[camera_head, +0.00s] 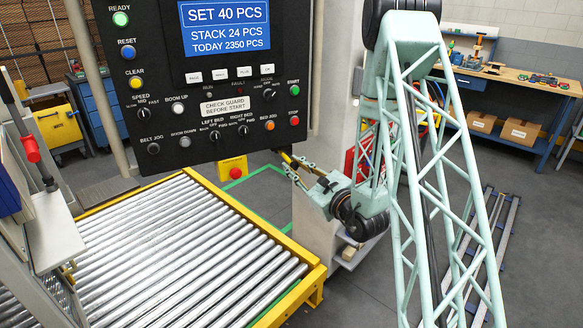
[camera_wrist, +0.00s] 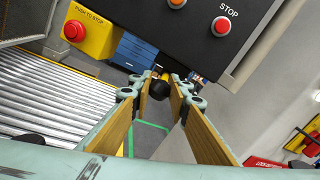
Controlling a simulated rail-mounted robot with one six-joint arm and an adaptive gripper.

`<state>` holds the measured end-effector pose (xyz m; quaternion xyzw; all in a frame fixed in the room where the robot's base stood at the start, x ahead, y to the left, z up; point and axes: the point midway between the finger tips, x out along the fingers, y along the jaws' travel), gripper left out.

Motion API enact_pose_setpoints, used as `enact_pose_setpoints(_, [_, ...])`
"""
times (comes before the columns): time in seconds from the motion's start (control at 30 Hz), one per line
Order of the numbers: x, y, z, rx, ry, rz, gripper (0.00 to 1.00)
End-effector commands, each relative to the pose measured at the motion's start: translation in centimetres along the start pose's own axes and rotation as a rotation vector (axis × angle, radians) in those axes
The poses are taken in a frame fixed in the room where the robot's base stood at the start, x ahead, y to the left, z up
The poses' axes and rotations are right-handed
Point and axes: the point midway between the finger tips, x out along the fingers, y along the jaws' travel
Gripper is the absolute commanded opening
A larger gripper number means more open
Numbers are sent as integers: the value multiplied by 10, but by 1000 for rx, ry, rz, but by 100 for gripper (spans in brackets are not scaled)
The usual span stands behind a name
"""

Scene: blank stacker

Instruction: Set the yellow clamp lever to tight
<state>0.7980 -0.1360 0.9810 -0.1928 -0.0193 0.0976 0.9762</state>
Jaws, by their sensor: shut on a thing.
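The clamp lever shows in the wrist view as a black knob (camera_wrist: 159,89) with a short yellow piece behind it, just below the control panel's lower edge. My gripper (camera_wrist: 158,92) has its two tan-padded fingers on either side of the knob, shut on it at the fingertips. In the head view my gripper (camera_head: 290,170) reaches in from the right under the panel's lower right corner. The lever is mostly hidden there, and any tight or loose marking cannot be made out.
The control panel (camera_head: 205,170) hangs right above my gripper, with a red STOP button (camera_wrist: 222,26) close by. A yellow push-to-stop box (camera_head: 233,170) and the roller conveyor (camera_head: 170,250) lie to the left. A pale post (camera_head: 318,220) stands beside my gripper.

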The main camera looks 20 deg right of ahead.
Motion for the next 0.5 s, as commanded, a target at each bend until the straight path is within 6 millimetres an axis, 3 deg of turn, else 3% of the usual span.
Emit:
enact_pose_setpoints(0.13, [1, 1, 1, 0, -3, 3, 0])
enact_pose_setpoints(0.17, [1, 1, 1, 0, -3, 3, 17])
enact_pose_setpoints(0.23, [1, 1, 1, 0, -3, 2, 23])
enact_pose_setpoints(0.5, [0, 1, 1, 0, -2, 2, 23])
